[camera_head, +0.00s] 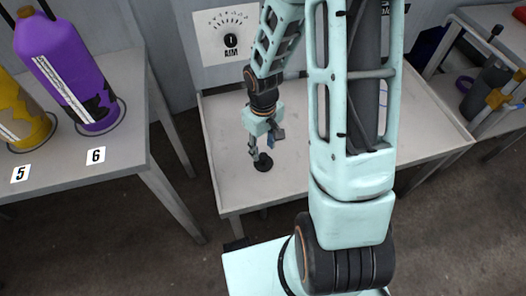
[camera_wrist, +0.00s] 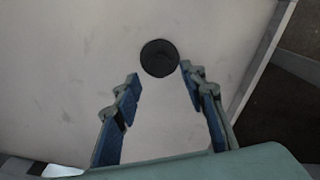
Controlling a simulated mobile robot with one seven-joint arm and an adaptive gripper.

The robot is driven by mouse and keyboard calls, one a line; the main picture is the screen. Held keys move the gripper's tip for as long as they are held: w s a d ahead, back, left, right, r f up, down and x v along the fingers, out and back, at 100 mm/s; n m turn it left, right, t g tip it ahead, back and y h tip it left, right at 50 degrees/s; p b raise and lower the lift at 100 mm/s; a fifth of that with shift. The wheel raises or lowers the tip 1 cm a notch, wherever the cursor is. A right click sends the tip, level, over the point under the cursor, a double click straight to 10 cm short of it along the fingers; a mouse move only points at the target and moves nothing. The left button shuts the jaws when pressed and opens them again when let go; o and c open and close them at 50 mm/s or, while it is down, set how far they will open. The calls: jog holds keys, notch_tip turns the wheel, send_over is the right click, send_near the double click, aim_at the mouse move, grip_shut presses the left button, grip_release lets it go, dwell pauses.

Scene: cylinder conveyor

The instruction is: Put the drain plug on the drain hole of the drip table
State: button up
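A black round piece (camera_head: 263,162) is on the pale drip table (camera_head: 235,180), near its front left part. It looks like the drain plug in the head view. In the wrist view it is a flat dark disc (camera_wrist: 159,58), and I cannot tell whether it covers the drain hole; no separate hole shows. My gripper (camera_head: 255,155) points down close beside the black piece. In the wrist view my gripper (camera_wrist: 160,75) is open, with nothing held between its blue-padded fingers. The disc lies just beyond the fingertips.
A side table (camera_head: 125,150) at left carries a purple bottle (camera_head: 65,65) and a yellow bottle (camera_head: 25,115) at marks 6 and 5. A dial panel (camera_head: 230,35) is on the wall behind. Another table with tools (camera_head: 490,85) stands at right. Much of the drip table is bare.

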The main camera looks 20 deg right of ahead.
aim_at(263, 155)
notch_tip(263, 155, up, 7)
jog(key=p, duration=0.1)
jog(key=shift+f, duration=0.2)
dwell(0.4)
